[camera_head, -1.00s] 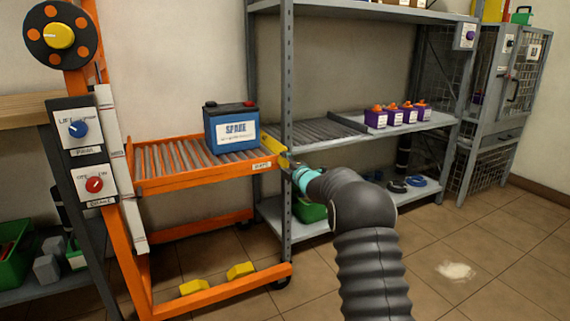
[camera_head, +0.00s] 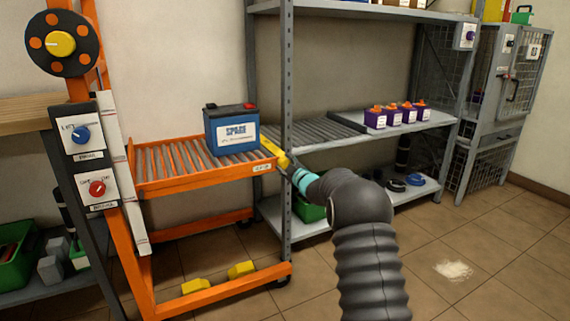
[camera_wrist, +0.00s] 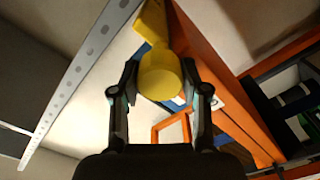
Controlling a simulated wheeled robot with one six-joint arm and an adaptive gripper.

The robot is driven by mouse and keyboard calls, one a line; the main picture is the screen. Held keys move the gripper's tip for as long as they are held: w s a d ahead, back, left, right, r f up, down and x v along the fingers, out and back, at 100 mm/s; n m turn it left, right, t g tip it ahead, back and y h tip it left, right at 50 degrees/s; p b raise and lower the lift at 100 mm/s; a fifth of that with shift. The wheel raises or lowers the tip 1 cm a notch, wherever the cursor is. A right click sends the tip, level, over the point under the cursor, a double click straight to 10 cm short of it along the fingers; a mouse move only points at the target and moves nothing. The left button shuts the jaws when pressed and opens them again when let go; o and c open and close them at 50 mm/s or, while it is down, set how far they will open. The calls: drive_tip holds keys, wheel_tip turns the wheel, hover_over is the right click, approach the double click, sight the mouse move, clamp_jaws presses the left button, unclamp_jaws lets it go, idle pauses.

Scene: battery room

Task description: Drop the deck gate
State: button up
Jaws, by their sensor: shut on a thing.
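The deck gate (camera_head: 271,149) is a yellow bar at the right end of the orange roller deck (camera_head: 205,180), beside a grey shelf post. Its yellow round handle (camera_wrist: 160,76) sits between my fingers in the wrist view. My gripper (camera_wrist: 160,85) is shut on that handle. In the head view my gripper (camera_head: 290,168) is partly hidden by the post and my own arm. A blue battery (camera_head: 231,130) marked SPARE, with a red cap, stands upright on the rollers close to the gate.
The grey shelf (camera_head: 420,125) to the right has a roller strip and several purple batteries with orange tops. Yellow blocks (camera_head: 240,269) lie low on the cart.

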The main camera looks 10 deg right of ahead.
drive_tip(key=shift+m, duration=0.3)
drive_tip(key=o, duration=1.1)
drive_tip(key=shift+o, duration=0.2)
drive_tip(key=shift+s, duration=0.1)
drive_tip(key=v, duration=1.2)
drive_tip(key=shift+f, duration=0.1)
